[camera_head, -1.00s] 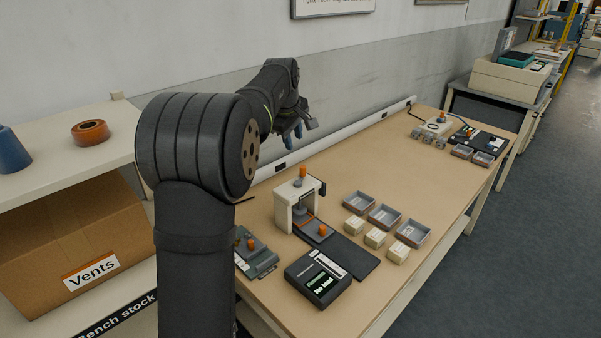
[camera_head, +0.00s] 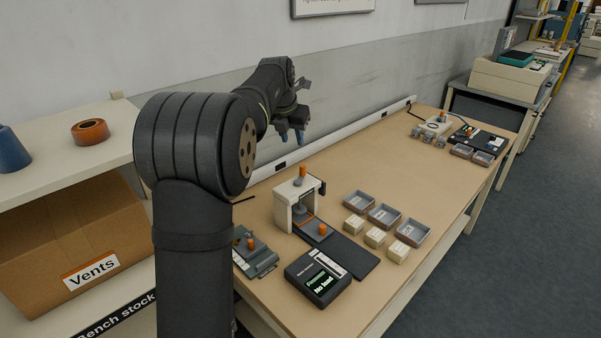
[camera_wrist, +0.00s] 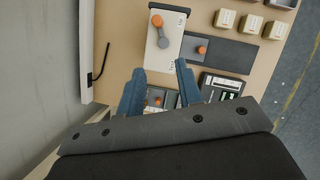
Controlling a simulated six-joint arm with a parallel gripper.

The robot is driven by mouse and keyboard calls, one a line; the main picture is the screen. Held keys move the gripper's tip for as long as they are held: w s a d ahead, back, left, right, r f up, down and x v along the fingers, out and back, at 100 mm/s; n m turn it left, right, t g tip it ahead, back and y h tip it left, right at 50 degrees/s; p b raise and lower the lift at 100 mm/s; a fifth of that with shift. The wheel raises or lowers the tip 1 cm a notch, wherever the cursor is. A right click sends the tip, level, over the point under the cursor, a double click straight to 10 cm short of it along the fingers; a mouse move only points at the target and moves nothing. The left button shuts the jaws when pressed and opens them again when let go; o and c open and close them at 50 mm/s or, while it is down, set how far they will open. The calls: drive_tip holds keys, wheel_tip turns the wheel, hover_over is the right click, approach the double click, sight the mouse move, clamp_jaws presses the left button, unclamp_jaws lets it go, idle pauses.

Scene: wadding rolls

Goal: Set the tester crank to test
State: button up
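The tester (camera_head: 283,214) is a white upright frame on the near part of the bench. Its crank, a grey arm with an orange knob (camera_head: 302,171), appears to be on top. In the wrist view, the crank's orange knob (camera_wrist: 157,20) and grey pivot end (camera_wrist: 164,42) show over the white top. A black display box (camera_head: 318,280) in front reads "No load" below a word too small to read. My gripper (camera_head: 292,138) is open and empty, in the air above and behind the tester. In the wrist view its blue fingertips (camera_wrist: 160,67) are apart, not touching the crank.
A grey block with an orange knob (camera_head: 323,231) lies at the tester's front. A grey-green fixture (camera_head: 256,260) stands left. Several pale blocks (camera_head: 375,237) and grey trays (camera_head: 384,216) are to the right. The wall and a white rail (camera_head: 345,138) run behind.

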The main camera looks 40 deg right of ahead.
sight(302, 176)
drive_tip(key=x, duration=1.7)
drive_tip(key=shift+d+f, duration=0.15)
drive_tip(key=shift+c, duration=0.4)
clamp_jaws()
